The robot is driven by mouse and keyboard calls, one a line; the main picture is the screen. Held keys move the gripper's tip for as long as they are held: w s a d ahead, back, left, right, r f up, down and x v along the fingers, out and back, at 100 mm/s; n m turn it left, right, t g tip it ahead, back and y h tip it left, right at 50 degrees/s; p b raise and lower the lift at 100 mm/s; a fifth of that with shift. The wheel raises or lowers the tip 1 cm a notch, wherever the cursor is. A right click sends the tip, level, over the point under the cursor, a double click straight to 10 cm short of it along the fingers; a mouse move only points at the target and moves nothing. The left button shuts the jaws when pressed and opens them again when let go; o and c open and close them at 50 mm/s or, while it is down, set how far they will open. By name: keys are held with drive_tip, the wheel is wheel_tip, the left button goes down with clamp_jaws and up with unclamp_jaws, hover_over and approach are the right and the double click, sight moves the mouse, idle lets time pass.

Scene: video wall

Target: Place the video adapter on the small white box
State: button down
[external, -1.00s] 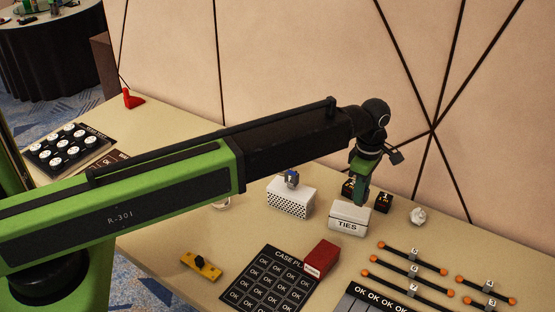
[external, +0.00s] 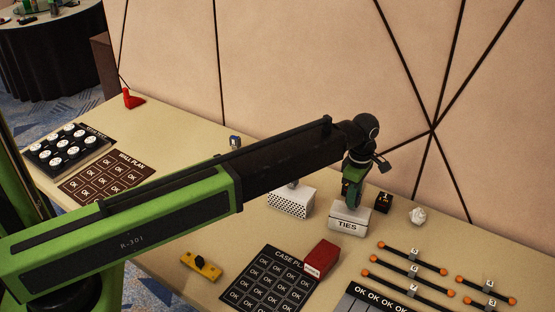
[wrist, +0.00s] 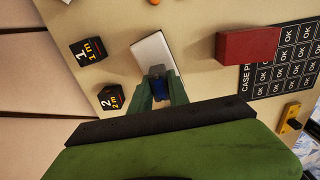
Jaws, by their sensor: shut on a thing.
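The small white box (external: 349,220), marked TIES on its front, stands on the table, and its pale top also shows in the wrist view (wrist: 151,50). My gripper (external: 353,204) points down over this box. In the wrist view its green fingers (wrist: 160,88) are shut on the video adapter (wrist: 158,72), a small grey and blue piece. The adapter overlaps the near end of the box top. I cannot tell whether it touches the box. In the external view the fingers hide the adapter.
Black cubes (external: 383,202) stand just behind the box. A red box (external: 322,257) and a case plan sheet (external: 270,280) lie in front. A white perforated box (external: 291,202) stands to the left, a crumpled white ball (external: 417,216) to the right. Orange-tipped cables (external: 410,270) lie at front right.

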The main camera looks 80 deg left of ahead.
drive_tip(key=shift+f, duration=0.15)
drive_tip(key=c, duration=1.3)
unclamp_jaws()
drive_tip(key=shift+o, duration=0.2)
wheel_tip(320, 180, up, 12)
drive_tip(key=p, duration=1.2)
drive_tip(key=shift+r, duration=0.2)
